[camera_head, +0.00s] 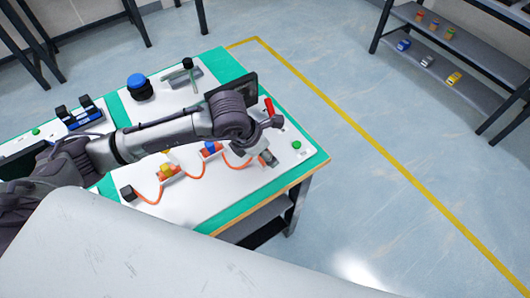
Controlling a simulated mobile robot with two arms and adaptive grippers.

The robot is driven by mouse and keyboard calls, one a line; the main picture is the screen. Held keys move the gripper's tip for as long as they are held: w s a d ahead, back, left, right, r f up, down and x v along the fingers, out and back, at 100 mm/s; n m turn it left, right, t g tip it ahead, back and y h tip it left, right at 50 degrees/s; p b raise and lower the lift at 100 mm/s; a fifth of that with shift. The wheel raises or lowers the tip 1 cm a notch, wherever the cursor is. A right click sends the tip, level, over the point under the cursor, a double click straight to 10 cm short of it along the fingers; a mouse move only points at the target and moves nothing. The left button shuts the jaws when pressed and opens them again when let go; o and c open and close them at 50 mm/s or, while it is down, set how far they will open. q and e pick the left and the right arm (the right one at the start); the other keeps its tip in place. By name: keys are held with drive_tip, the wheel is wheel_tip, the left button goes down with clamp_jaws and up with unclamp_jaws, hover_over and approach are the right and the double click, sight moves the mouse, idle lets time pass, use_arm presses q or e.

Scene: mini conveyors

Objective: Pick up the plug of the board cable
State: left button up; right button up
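An orange board cable (197,172) runs in loops across the white board (225,192). It passes by an orange clip with a yellow top (167,171) and another with a blue top (210,149). Its near-left end meets a black block (128,193); its right end meets a grey block (268,158). I cannot tell which block is the plug. My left arm reaches across the board, and my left gripper (273,122) is above its right part, apart from both blocks. Its fingers are too small to read. My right gripper is not in view.
On the green-edged table (319,160) are a blue-topped black knob (138,86), a green button (296,145), a red handle (268,104) and a grey fixture (187,76). A shelf (440,60) with toy cars stands at the upper right. The floor between is clear.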

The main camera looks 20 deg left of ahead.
use_arm(q)
drive_tip(key=shift+f, duration=0.2)
clamp_jaws()
idle(0.3)
